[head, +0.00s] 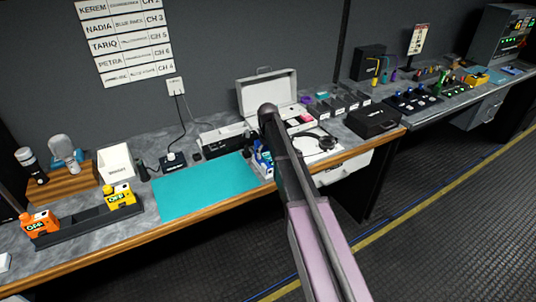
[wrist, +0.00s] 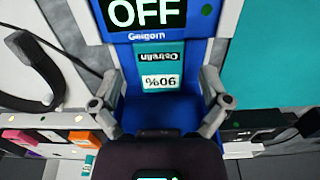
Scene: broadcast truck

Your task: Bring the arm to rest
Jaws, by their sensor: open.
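My gripper (wrist: 160,104) is open in the wrist view, with one fingertip at each side of a blue body-worn unit. The blue unit (wrist: 186,108) has a dark screen reading OFF, a green light and a teal label with "90%". I cannot tell whether the fingertips touch it. In the head view the blue unit (head: 262,158) is on the counter by the right end of a teal mat (head: 205,188), partly hidden by my arm. My arm reaches from the lower right over the counter; the gripper itself is not clearly seen there.
An orange unit (head: 39,224) and a yellow unit (head: 120,196) stand in a dark rack at the left. Headphones (head: 315,143), an open pale case (head: 268,88) and a black case (head: 373,121) are right of centre. The floor in front is clear.

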